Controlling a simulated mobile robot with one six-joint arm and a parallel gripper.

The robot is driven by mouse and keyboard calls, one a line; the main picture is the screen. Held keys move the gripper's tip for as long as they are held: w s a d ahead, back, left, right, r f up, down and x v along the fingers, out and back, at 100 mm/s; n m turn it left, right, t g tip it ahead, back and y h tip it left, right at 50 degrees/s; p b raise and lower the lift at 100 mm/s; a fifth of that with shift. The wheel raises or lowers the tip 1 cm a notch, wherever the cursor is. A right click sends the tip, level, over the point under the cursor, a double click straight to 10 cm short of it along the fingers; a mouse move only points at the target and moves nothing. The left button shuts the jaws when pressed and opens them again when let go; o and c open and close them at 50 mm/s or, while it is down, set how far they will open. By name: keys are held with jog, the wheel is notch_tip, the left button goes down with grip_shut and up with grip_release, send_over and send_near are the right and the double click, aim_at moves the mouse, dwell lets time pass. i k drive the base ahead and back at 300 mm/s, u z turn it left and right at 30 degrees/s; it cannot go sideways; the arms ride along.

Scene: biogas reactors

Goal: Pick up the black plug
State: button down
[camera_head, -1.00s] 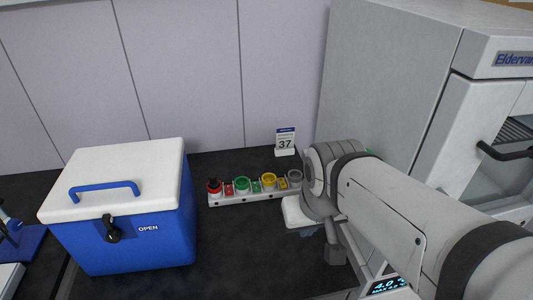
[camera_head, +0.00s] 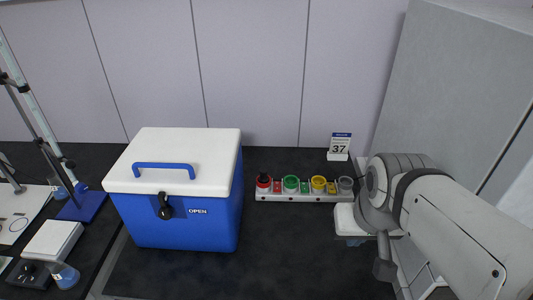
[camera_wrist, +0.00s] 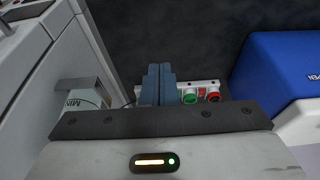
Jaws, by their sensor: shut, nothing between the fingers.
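A small black piece (camera_head: 263,177), which looks like the black plug, sits upright in the red holder (camera_head: 263,186) at the left end of a white rack (camera_head: 290,198). The red holder shows small in the wrist view (camera_wrist: 213,96), where I cannot make out the plug clearly. My gripper's blue-grey fingers (camera_wrist: 158,82) are shut together and empty. In the wrist view they cover part of the rack, left of the green holder (camera_wrist: 190,97). In the head view my arm hides most of the gripper, right of the rack.
A blue cooler with a white lid (camera_head: 180,205) stands left of the rack. A sign reading 37 (camera_head: 339,147) stands behind it. A large grey cabinet (camera_head: 445,100) is at the right. Dark bench in front of the rack is clear. A flask (camera_head: 65,275) stands far left.

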aim_at(263, 178)
jog(key=k, duration=0.95)
jog(key=u, duration=0.35)
jog(key=i, duration=1)
